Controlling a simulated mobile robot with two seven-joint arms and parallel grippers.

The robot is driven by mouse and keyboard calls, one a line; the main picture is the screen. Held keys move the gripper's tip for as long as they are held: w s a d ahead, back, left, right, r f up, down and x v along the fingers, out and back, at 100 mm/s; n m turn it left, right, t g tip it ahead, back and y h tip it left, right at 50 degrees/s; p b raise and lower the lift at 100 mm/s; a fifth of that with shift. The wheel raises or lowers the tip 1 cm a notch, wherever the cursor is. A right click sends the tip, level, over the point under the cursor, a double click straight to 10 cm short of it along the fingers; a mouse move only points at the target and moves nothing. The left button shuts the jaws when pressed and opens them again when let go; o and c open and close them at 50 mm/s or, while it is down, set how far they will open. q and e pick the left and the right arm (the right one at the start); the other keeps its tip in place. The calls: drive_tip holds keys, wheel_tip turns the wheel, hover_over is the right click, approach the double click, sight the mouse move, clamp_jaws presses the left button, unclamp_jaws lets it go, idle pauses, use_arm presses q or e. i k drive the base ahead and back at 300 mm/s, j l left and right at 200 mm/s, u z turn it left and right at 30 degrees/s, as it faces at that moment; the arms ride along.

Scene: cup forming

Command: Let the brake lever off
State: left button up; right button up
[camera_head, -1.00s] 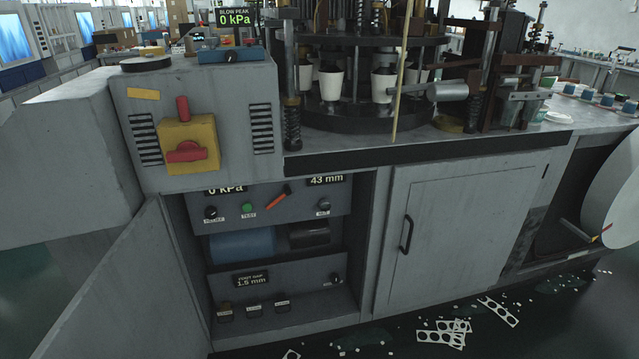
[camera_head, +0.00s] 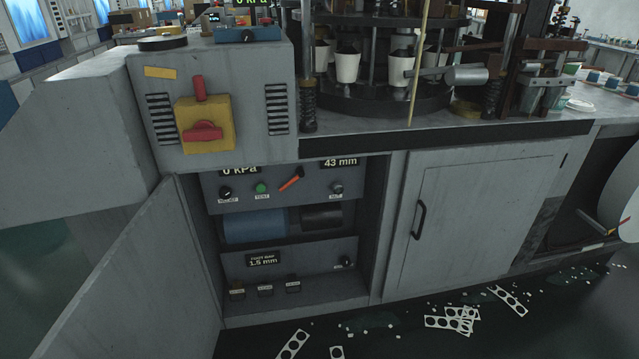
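Two levers show, and I cannot read a brake label on either. The other is a thin lever-like bar with a yellow-orange part (camera_head: 608,232) at the right edge, low against the large white paper roll (camera_head: 622,192). Its far end is cut off or hidden by the frame. Neither of my grippers is in view, and nothing touches either lever.
The open cabinet door (camera_head: 135,275) stands out at the lower left. A closed door (camera_head: 480,215) with a black handle is beside the cabinet. A yellow box with a red switch (camera_head: 205,125) is above. Punched scrap strips (camera_head: 455,320) litter the dark floor in front.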

sight(290, 183)
drive_tip(key=i, duration=1.05)
drive_tip(key=k, duration=0.1)
